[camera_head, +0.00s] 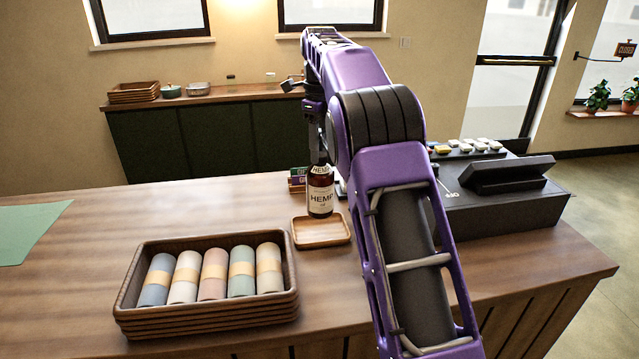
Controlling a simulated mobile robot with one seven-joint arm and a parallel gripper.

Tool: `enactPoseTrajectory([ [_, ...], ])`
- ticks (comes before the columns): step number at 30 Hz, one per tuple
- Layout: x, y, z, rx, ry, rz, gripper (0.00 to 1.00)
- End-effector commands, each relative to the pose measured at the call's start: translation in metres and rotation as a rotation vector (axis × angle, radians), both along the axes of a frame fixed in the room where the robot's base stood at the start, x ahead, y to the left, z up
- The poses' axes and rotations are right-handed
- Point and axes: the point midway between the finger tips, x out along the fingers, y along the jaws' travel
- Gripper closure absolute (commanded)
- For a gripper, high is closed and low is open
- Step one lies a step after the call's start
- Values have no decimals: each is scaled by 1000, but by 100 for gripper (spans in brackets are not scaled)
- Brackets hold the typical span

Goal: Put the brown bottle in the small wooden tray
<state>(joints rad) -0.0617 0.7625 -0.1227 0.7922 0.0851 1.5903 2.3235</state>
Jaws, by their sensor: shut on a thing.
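The brown bottle (320,199) has a cream label reading HEMP and is upright at the back right part of the small wooden tray (318,240). Its base appears to be over or on the tray; I cannot tell whether it touches. My gripper (318,160) is directly above the bottle and shut on its top. The fingertips are small and partly hidden by my purple arm, which reaches in from the lower right.
A black cash register (500,190) is at the right. Small boxes (298,178) sit behind the bottle. A green sheet (30,230) lies far left. The counter's left middle is clear.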

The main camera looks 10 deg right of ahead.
Motion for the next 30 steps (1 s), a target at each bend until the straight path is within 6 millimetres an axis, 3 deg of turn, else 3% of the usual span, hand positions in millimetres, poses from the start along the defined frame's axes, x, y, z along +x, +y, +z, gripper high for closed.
enactPoseTrajectory([
  [15,0,0,-59,-1,-1,0,100],
  [28,0,0,-66,0,-1,0,100],
  [29,0,0,-67,-1,1,0,58],
  [30,0,0,-67,-1,1,0,50],
])
